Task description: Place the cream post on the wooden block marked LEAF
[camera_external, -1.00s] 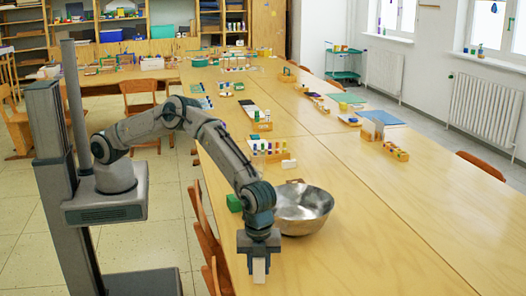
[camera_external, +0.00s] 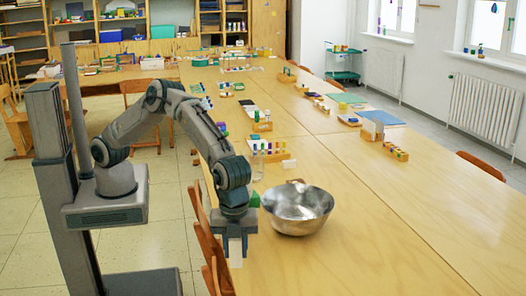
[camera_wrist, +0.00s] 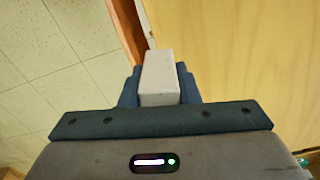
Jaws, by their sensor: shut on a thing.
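My gripper (camera_external: 235,236) is low at the table's left edge, left of the metal bowl. It is shut on the cream post (camera_external: 235,256), which points down from the fingers. In the wrist view the post (camera_wrist: 157,72) shows pale and squared between the dark fingers of my gripper (camera_wrist: 159,94), with floor and table edge behind it. I cannot make out a wooden block marked LEAF in either view; no lettering is readable.
A large metal bowl (camera_external: 297,209) stands right of my gripper. A green block (camera_external: 254,199) is partly hidden behind my arm. A rack of coloured bottles (camera_external: 268,151) stands farther back. Wooden chairs (camera_external: 209,246) line the left edge. The table's right front is clear.

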